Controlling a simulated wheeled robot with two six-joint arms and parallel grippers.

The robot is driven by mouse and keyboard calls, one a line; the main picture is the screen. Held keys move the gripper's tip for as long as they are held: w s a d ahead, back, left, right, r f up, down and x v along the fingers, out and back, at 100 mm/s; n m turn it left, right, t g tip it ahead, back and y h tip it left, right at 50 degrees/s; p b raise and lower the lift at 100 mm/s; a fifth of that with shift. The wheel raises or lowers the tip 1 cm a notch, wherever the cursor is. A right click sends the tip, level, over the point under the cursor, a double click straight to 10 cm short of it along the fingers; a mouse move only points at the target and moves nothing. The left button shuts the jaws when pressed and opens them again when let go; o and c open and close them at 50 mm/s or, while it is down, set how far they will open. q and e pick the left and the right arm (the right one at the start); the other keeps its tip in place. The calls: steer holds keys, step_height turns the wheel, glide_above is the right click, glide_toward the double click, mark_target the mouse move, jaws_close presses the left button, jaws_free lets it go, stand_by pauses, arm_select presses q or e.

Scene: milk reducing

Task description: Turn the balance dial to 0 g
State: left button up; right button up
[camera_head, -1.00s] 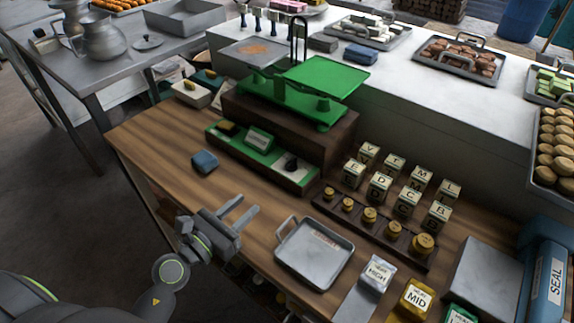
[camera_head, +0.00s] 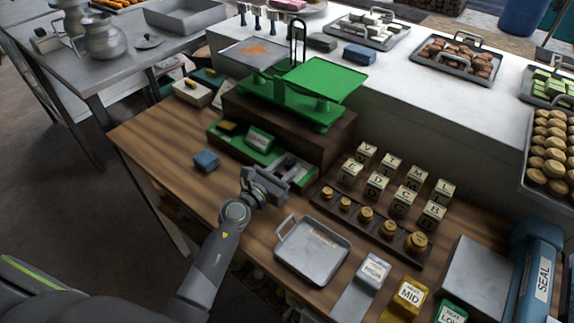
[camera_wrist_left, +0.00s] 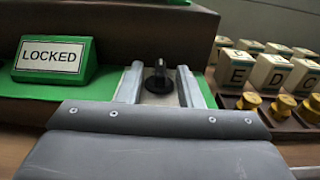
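The green balance (camera_head: 300,88) stands on a brown wooden block at the back of the wooden table. At its foot is a green base strip with a sign reading LOCKED (camera_wrist_left: 52,56); the sign also shows in the head view (camera_head: 260,139). A black knob (camera_wrist_left: 158,78), which looks like the dial, stands on the strip's pale right part. My left gripper (camera_wrist_left: 160,84) is open, with one finger on each side of the knob; contact cannot be told. In the head view the left gripper (camera_head: 288,174) reaches over the strip and hides the knob. My right gripper is not in view.
A row of brass weights (camera_head: 366,213) and lettered blocks (camera_head: 376,184) stand right of the strip. A metal tray (camera_head: 312,252) lies in front. A blue block (camera_head: 206,160) lies on the left, with clear tabletop around it.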

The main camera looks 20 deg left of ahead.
arm_select(q)
steer(key=shift+w, duration=0.1)
steer(key=shift+c, duration=0.4)
steer(key=c, duration=0.6)
steer(key=shift+d+r+n+t+y+p, duration=0.15)
steer(key=shift+n+y+p, duration=0.25)
steer(key=shift+y+p, duration=0.2)
steer(key=shift+d+r+n+t+y+p, duration=0.1)
steer(key=shift+n+t+y+p, duration=0.05)
steer(key=shift+n+y+p, duration=0.35)
steer(key=shift+f+n+y+p, duration=0.15)
steer(key=shift+n+y+p, duration=0.25)
steer(key=shift+y, duration=0.5)
steer(key=shift+f+y, duration=0.15)
steer(key=shift+y, duration=0.15)
steer(key=o, duration=0.7)
